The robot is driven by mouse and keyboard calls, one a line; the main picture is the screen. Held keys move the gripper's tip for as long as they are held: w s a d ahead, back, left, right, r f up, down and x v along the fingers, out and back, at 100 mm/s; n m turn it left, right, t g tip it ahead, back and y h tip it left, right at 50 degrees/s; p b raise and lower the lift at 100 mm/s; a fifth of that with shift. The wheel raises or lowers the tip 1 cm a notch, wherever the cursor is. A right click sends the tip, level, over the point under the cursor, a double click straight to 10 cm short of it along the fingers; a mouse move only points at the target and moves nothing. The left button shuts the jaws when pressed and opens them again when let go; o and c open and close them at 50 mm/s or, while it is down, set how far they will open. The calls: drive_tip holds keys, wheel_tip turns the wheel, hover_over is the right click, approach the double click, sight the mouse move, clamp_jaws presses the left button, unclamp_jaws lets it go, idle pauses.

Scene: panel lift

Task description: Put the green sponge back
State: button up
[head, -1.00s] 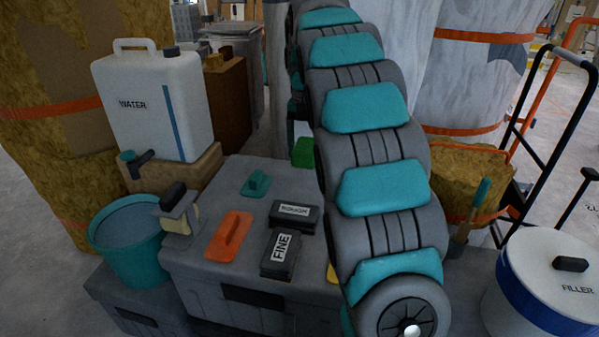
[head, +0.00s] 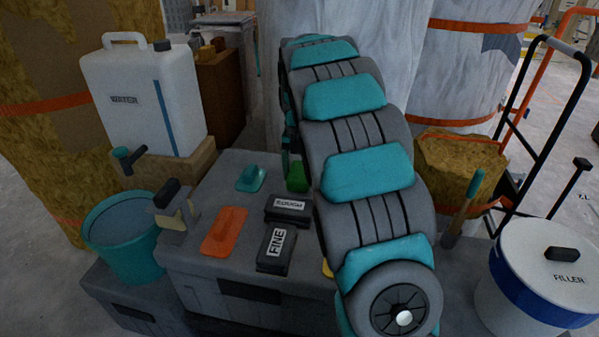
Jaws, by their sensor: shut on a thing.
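The green sponge (head: 297,177) shows in the head view just left of my arm, low over the back right part of the grey case (head: 205,265). My arm covers its right side. My gripper is almost wholly hidden behind my arm; its fingers do not show clearly. The sponge moves with the arm, so the gripper is shut on it. Whether the sponge touches the case top I cannot tell. The case top also bears a teal float (head: 251,178), an orange float (head: 225,231), and black blocks marked ROUGH (head: 288,210) and FINE (head: 276,249).
A yellow thing (head: 327,267) peeks out beside my arm. A white water can (head: 148,100) stands back left, a teal bucket (head: 125,240) and a brush-like tool (head: 172,205) front left. A filler bucket (head: 540,275) and a black-framed cart (head: 530,130) stand right.

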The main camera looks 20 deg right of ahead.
sight(299, 171)
drive_tip(key=shift+f, duration=0.1)
drive_tip(key=o, duration=1.1)
wheel_tip(299, 171, up, 12)
drive_tip(key=shift+r+b, duration=0.15)
drive_tip(key=shift+b, duration=0.3)
